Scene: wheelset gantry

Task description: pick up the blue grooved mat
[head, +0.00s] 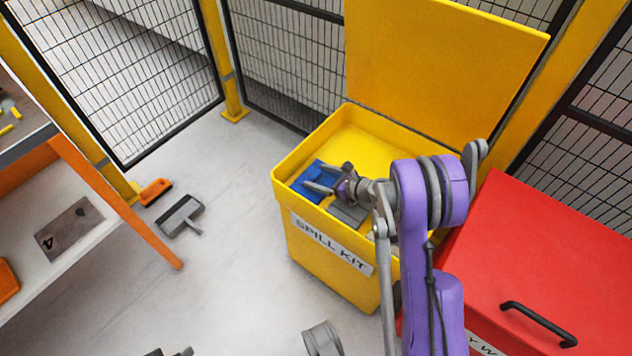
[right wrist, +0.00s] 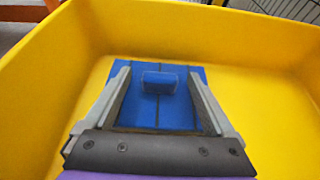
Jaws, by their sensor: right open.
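The blue grooved mat (head: 305,183) lies inside the yellow spill kit bin (head: 300,246), towards its left side. In the right wrist view the mat (right wrist: 183,116) shows dark grooves and a raised blue block (right wrist: 158,83) in its middle. My right gripper (head: 318,187) is over the mat, inside the bin's rim. In the right wrist view its two fingers stand apart on either side of the raised block, with visible gaps, so the gripper (right wrist: 160,76) is open and empty. The gripper hides part of the mat in the head view. My left gripper is not clearly visible.
The bin's yellow lid (head: 440,70) stands raised at the back. A grey piece (head: 348,213) lies in the bin near its front wall. A red box (head: 550,255) with a black handle stands at right. A dustpan (head: 181,215) and orange brush (head: 155,191) lie on the floor.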

